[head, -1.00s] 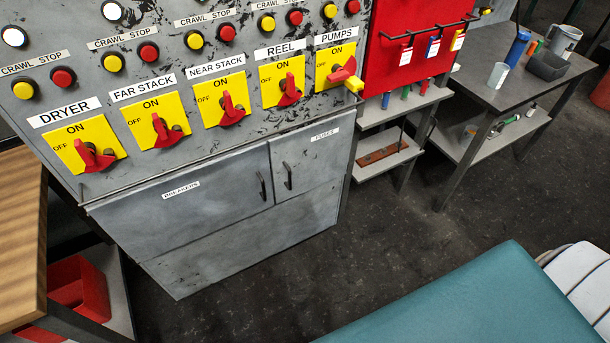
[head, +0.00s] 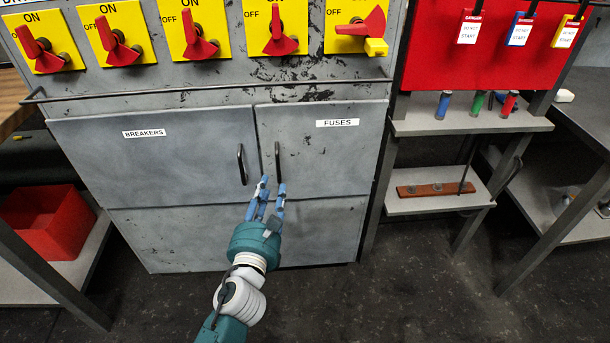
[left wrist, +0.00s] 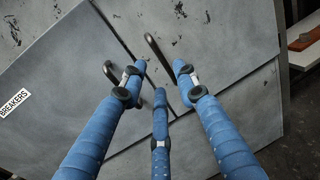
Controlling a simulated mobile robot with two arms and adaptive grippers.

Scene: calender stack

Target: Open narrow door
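The narrow grey door labelled FUSES (head: 335,165) is closed, on the right of the cabinet front. Its dark bar handle (head: 277,163) is upright near its left edge. The handle also shows in the left wrist view (left wrist: 156,51), just beyond the fingertips. The wider BREAKERS door (head: 150,165), also closed, has its own handle (head: 241,164) close by on the left. My left gripper (head: 273,187) is open and empty, fingers spread, in front of the lower end of the FUSES handle. In the left wrist view its blue fingers (left wrist: 158,78) appear apart from the handle. My right gripper is not in view.
A rail (head: 200,91) runs across the cabinet above the doors, below red rotary switches. A shelf unit (head: 470,122) stands at the right, and a red bin (head: 45,220) at the left. The dark floor (head: 400,300) in front is clear.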

